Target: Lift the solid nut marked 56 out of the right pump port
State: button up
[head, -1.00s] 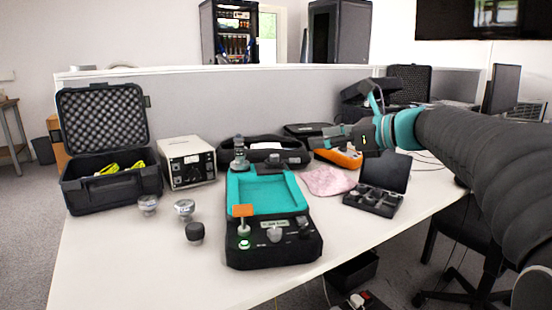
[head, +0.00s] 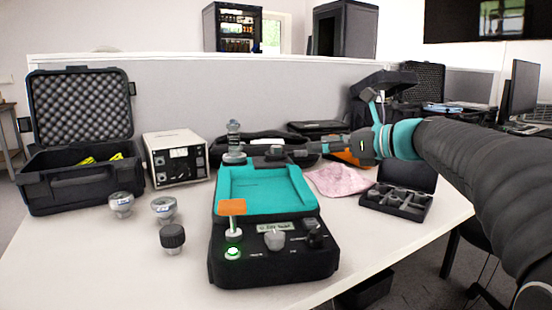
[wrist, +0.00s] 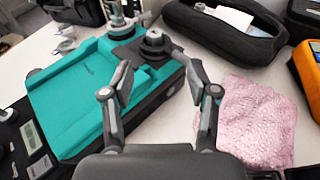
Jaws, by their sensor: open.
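The calibration pump (head: 228,268) is a black unit with a teal tray on top. At its far end a dark round nut (head: 273,154) sits on the right port; it shows larger in the wrist view (wrist: 155,42). No marking on it is legible. A taller metal fitting (head: 234,140) stands on the left port, also in the wrist view (wrist: 117,20). My gripper (head: 288,152) reaches in from the right, low beside the nut. In the wrist view my gripper (wrist: 157,68) has its fingers spread and empty, with the nut ahead between the fingertips, apart from them.
A pink cloth (head: 340,180) and an open black fittings case (head: 395,205) lie to the right. A black pouch (wrist: 225,30) lies behind the nut. Several loose fittings, including a black knob (head: 172,238), stand left of the pump, near a white instrument (head: 176,160).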

aim_at(279, 147)
jog(key=x, duration=0.7)
jog(key=shift+a, duration=0.2)
jog(key=shift+s+a+b+x, duration=0.15)
jog(key=shift+b+x, duration=0.15)
jog(key=shift+x, duration=1.05)
jog(key=shift+s+a+b+x, duration=0.1)
jog(key=shift+s+b+x, duration=0.15)
jog(key=shift+x, duration=1.15)
grip_shut()
